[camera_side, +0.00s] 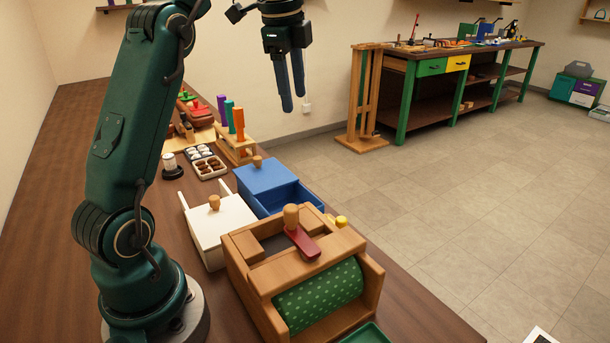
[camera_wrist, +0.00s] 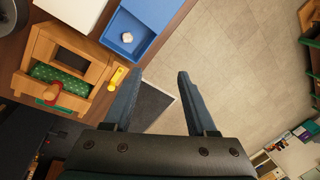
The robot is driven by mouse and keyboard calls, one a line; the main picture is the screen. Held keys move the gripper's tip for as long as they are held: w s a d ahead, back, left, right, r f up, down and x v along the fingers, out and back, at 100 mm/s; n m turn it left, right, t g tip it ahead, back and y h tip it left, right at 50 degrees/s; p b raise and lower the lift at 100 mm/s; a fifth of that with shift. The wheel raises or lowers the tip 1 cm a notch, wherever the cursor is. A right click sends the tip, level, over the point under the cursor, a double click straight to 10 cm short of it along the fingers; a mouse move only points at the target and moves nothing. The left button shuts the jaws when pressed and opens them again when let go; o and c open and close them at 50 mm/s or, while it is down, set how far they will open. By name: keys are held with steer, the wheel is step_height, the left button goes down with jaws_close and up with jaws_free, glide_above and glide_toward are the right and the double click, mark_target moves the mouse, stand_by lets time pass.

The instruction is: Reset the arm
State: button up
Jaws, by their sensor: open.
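My gripper (camera_side: 290,90) is raised high above the workbench in the side view, its two blue-grey fingers pointing down. In the wrist view the fingers (camera_wrist: 160,92) are spread apart, with only the floor and a dark mat between and beyond them. The gripper is open and empty. Below it on the bench stands a wooden box fixture (camera_side: 245,255) with a green dotted roll (camera_side: 318,297) in its front. A red piece with a wooden knob (camera_side: 304,243) sits on its top. My gripper touches nothing.
A blue box (camera_side: 265,178) with an open tray and a white box (camera_side: 207,230) stand behind the fixture. A wooden rack with upright coloured pieces (camera_side: 237,148) stands farther back. A second bench (camera_side: 440,68) stands across the floor. The air around my gripper is clear.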

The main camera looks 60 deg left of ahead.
steer(key=s+d+r+n+t, duration=0.1)
steer(key=s+d, duration=0.3)
steer(key=d, duration=0.3)
steer(key=s+d+r+n+t, duration=0.1)
steer(key=s+d+n, duration=0.1)
steer(key=s+d, duration=0.35)
steer(key=s+d+f+n, duration=0.1)
steer(key=s+f+n, duration=0.1)
steer(key=f, duration=0.1)
steer(key=s+d+f+n, duration=0.2)
steer(key=s+f, duration=0.1)
steer(key=f, duration=0.1)
steer(key=s+d+f+n+t+h, duration=0.1)
steer(key=s+f+n, duration=0.1)
steer(key=f+n, duration=0.1)
steer(key=shift+s+d+f, duration=0.15)
steer(key=shift+d+f, duration=0.15)
steer(key=shift+f, duration=0.45)
steer(key=shift+w+r+n, duration=0.2)
steer(key=shift+w+n, duration=0.1)
steer(key=shift+n, duration=0.3)
steer(key=shift+o, duration=0.3)
